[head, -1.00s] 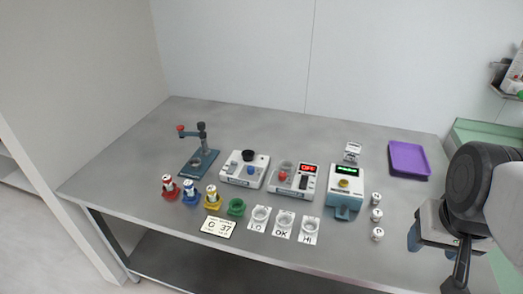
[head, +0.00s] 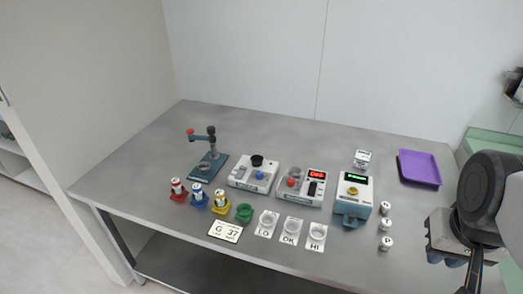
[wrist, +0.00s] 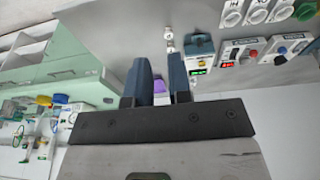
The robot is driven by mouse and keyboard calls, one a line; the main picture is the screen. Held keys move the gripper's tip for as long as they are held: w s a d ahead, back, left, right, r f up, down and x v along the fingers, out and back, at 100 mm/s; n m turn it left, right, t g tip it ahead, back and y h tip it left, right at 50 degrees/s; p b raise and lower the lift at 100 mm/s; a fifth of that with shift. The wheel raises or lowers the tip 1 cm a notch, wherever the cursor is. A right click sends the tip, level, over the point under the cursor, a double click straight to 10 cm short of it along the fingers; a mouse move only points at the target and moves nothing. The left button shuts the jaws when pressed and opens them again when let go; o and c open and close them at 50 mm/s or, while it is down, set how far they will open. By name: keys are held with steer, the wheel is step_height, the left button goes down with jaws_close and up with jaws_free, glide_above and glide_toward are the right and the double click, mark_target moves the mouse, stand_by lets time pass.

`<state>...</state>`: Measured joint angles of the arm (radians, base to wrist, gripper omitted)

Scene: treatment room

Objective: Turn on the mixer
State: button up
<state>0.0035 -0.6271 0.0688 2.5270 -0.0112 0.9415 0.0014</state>
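Two white units stand mid-table; I cannot read which is the mixer. One unit (head: 241,182) has a black cup on top and a blue knob. The other unit (head: 325,198) has a red display that appears to read OFF, a red knob, a clear round part and a black switch. Both also show at the upper right of the wrist view, the display unit (wrist: 232,56) and the blue-knob unit (wrist: 272,55). My gripper (wrist: 163,80) is open and empty, with a gap between its blue fingers. In the head view it hangs at the right edge, away from both units, its fingertips unclear.
A blue-white device (head: 355,209) with a green display stands right of the units. A blue stand (head: 207,167) is at left. Coloured holders, white LO/OK/HI cups and small white vials line the front. A purple tray (head: 420,169) lies at back right.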

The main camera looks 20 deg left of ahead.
steer(key=shift+w+a+r, duration=0.1)
steer(key=shift+w+a, duration=0.05)
steer(key=shift+w, duration=0.15)
steer(key=shift+c, duration=1.1)
steer(key=shift+w+a+r+n, duration=0.1)
steer(key=shift+w+a+n, duration=0.05)
steer(key=shift+w+n, duration=0.2)
jaws_close()
steer(key=w+a+r+n, duration=0.1)
steer(key=w+a+n, duration=1.85)
steer(key=w, duration=0.45)
steer(key=w+a+f+n, duration=0.3)
steer(key=a+n, duration=0.2)
steer(key=a, duration=0.5)
steer(key=w+a+f+n, duration=0.4)
steer(key=a+n, duration=0.1)
steer(key=a, duration=0.6)
steer(key=w+a+f+n+g, duration=0.1)
steer(key=w+a+f+n, duration=0.2)
steer(key=a, duration=0.7)
steer(key=f+n, duration=0.1)
steer(key=n, duration=0.1)
steer(key=shift+w+a+f+n, duration=0.2)
steer(key=shift+w+a+n, duration=0.15)
steer(key=shift+w+n, duration=0.05)
